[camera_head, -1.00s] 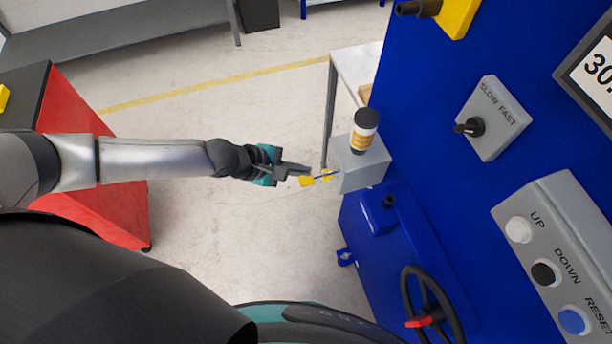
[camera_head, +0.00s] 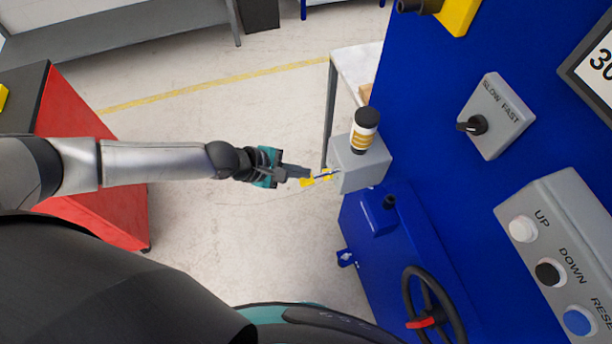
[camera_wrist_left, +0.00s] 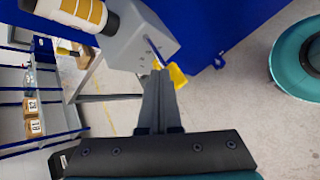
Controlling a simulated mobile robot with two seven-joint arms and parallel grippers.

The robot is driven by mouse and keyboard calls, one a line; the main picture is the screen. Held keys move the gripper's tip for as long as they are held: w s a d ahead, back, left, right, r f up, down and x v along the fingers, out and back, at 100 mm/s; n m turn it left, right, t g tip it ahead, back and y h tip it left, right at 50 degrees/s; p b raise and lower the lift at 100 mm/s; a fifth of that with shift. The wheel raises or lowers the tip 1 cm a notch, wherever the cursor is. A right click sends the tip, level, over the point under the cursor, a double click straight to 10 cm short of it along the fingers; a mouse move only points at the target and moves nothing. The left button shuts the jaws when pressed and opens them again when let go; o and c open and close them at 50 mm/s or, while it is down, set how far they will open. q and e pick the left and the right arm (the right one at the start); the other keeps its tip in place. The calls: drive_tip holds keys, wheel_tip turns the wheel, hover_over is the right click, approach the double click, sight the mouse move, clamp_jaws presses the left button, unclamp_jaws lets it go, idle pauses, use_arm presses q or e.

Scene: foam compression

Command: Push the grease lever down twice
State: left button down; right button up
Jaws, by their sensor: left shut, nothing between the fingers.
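The grease lever (camera_head: 318,178) is a thin rod with a yellow end, sticking out of a grey box (camera_head: 362,166) on the blue machine. A black-and-white canister with yellow bands (camera_head: 364,130) stands on that box. My left gripper (camera_head: 305,173) is shut and empty, with its tips close to the lever's yellow end. In the left wrist view the shut fingers (camera_wrist_left: 160,78) point at the lever, and the yellow end (camera_wrist_left: 176,74) shows just beyond and beside the tips. I cannot tell whether they touch. My right gripper is in neither view.
The blue machine (camera_head: 440,130) fills the right side, with a control panel (camera_head: 545,215), a speed knob (camera_head: 476,125) and a black handwheel (camera_head: 430,305). A red cabinet (camera_head: 90,180) stands at the left. The floor between them is clear.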

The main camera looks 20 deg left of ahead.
use_arm(q)
drive_tip(key=shift+a+f+b, duration=0.1)
drive_tip(key=shift+f+b, duration=0.9)
drive_tip(key=shift+f, duration=0.35)
idle(1.1)
drive_tip(key=shift+r, duration=0.15)
drive_tip(key=shift+r+p, duration=1.65)
drive_tip(key=shift+p, duration=0.15)
wheel_tip(320, 180, up, 5)
drive_tip(key=p, duration=0.5)
drive_tip(key=shift+r, duration=0.1)
